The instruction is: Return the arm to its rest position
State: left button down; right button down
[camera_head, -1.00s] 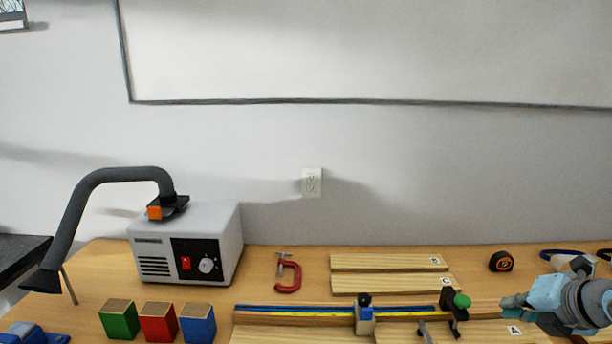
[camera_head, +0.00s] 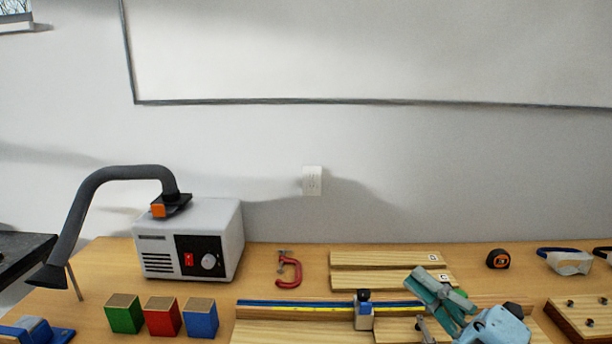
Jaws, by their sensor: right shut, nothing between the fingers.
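My right gripper (camera_head: 441,301) is at the lower right of the head view, above the bench. It is teal and light blue, tilted up to the left, shut, with nothing held. It hides part of the wooden fence with the blue and yellow scale (camera_head: 300,307) and part of the boards behind and below it. My left gripper is not in view.
A grey fume extractor (camera_head: 215,232) with a bent hose stands at the left. Green, red and blue blocks (camera_head: 162,317) stand in front of it.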

jog(key=d+f+m+t+h, duration=0.55)
jog(key=d+m+h, duration=0.65)
jog(key=m+h, duration=0.65)
jog(key=s+d+f+m+g+h, duration=0.25)
jog(key=f+m+g, duration=0.3)
jog(key=f, duration=0.45)
jog(key=s+f+m+g+y, duration=0.25)
jog(key=s+f+g, duration=0.35)
jog(key=f, duration=0.6)
jog(key=s+a+f+g+y, duration=0.25)
jog(key=s+a+f, duration=0.2)
jog(key=s, duration=0.35)
jog(key=s+a+f+g+y, duration=0.1)
jog(key=s+a+f+g, duration=0.3)
jog(key=s+f, duration=0.3)
notch_tip(320, 180, down, 16)
jog(key=s+d+g, duration=0.1)
jog(key=s+d, duration=0.1)
jog(key=s+f+g, duration=0.1)
jog(key=s+f, duration=1.2)
jog(key=s, duration=0.1)
jog(key=shift+d+f+p, duration=0.25)
jog(key=shift+d+p, duration=0.2)
jog(key=shift+g, duration=0.25)
